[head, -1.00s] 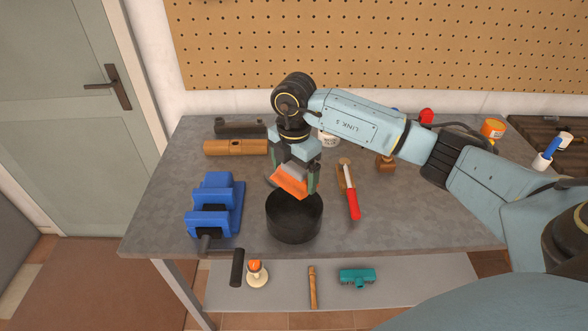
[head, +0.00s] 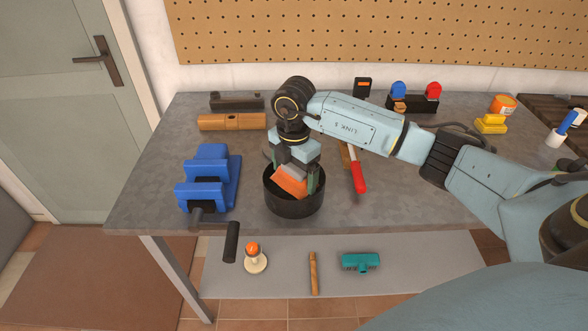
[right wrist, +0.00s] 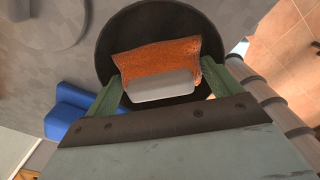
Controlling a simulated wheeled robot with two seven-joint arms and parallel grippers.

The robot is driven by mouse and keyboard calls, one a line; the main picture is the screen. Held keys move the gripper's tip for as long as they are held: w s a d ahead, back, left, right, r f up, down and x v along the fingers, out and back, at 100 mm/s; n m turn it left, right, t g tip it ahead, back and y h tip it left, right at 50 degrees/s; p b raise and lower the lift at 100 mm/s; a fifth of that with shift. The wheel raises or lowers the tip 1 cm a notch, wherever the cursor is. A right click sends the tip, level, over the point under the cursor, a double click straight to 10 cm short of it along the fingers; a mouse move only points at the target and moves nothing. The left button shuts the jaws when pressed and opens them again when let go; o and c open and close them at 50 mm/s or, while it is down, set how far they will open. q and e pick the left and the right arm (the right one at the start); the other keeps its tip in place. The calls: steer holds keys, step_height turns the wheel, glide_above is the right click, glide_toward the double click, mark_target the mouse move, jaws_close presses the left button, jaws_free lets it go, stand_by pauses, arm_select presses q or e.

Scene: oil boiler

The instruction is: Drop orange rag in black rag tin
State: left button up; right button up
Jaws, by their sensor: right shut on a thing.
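The orange rag (head: 290,182) is gripped by my right gripper (head: 292,184), which points down over the black rag tin (head: 294,206). In the head view the rag's lower part and the fingertips are at the tin's opening, inside its rim. In the right wrist view the rag (right wrist: 160,64) spans between the two green fingers, with the dark tin (right wrist: 112,42) around and behind it. How deep the rag hangs in the tin is hard to tell. My left gripper is not in view.
A blue vise (head: 210,180) stands left of the tin, its handle past the table's front edge. A red-handled tool (head: 357,172) lies close on the right. A wooden block (head: 232,121) lies behind.

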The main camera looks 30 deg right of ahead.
mark_target(294, 168)
steer(key=shift+f, duration=0.15)
steer(key=o, duration=0.7)
step_height(294, 168, up, 7)
steer(key=p, duration=0.6)
